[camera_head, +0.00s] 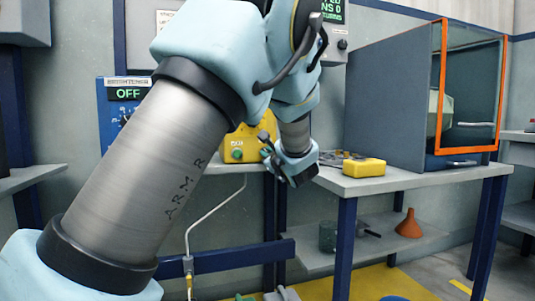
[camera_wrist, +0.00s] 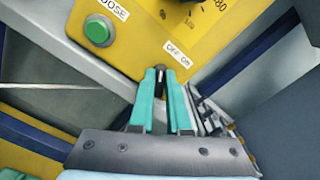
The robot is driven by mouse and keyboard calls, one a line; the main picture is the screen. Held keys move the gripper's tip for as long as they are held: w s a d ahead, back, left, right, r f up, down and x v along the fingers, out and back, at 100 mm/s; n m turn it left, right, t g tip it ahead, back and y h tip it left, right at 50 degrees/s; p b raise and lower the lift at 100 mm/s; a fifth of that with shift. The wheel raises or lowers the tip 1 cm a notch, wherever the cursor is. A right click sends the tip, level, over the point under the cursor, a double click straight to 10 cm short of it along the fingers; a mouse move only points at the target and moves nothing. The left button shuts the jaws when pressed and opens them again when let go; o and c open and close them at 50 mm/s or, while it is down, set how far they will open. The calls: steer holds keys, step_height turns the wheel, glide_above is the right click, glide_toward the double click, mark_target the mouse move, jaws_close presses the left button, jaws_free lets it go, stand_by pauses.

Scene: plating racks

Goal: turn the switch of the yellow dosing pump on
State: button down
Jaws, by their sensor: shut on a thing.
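The yellow dosing pump (camera_head: 252,154) stands on the bench, partly hidden behind my arm. In the wrist view its yellow face (camera_wrist: 135,55) fills the top, with a green button (camera_wrist: 98,31) under a DOSE label. A white OFF ON label (camera_wrist: 178,54) sits near the pump's lower edge. My gripper (camera_wrist: 161,74) is just below that label, its teal fingers shut on the small dark switch lever (camera_wrist: 160,71). The fingers hide most of the lever, so I cannot tell which side it points to. The head view shows my gripper (camera_head: 268,148) at the pump's right front.
A blue brightener panel (camera_head: 108,95) reading OFF hangs left of my arm. A small yellow box (camera_head: 364,168) lies on the bench (camera_head: 420,178). An orange-framed cabinet (camera_head: 390,105) stands at the right. A funnel (camera_head: 408,224) and a green cup (camera_head: 327,236) are on the lower shelf.

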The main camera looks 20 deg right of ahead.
steer(key=shift+m, duration=0.3)
steer(key=m+p, duration=0.4)
steer(key=p, duration=0.1)
steer(key=m+p, duration=0.9)
steer(key=p, duration=0.1)
steer(key=shift+d, duration=0.3)
steer(key=shift+f+m+p, duration=0.1)
steer(key=shift+m+p, duration=0.2)
steer(key=c, duration=0.9)
jaws_free()
steer(key=shift+s, duration=0.1)
steer(key=s, duration=0.7)
steer(key=s+a, duration=0.1)
steer(key=s, duration=0.2)
steer(key=shift+s+a, duration=0.1)
steer(key=shift+s, duration=0.25)
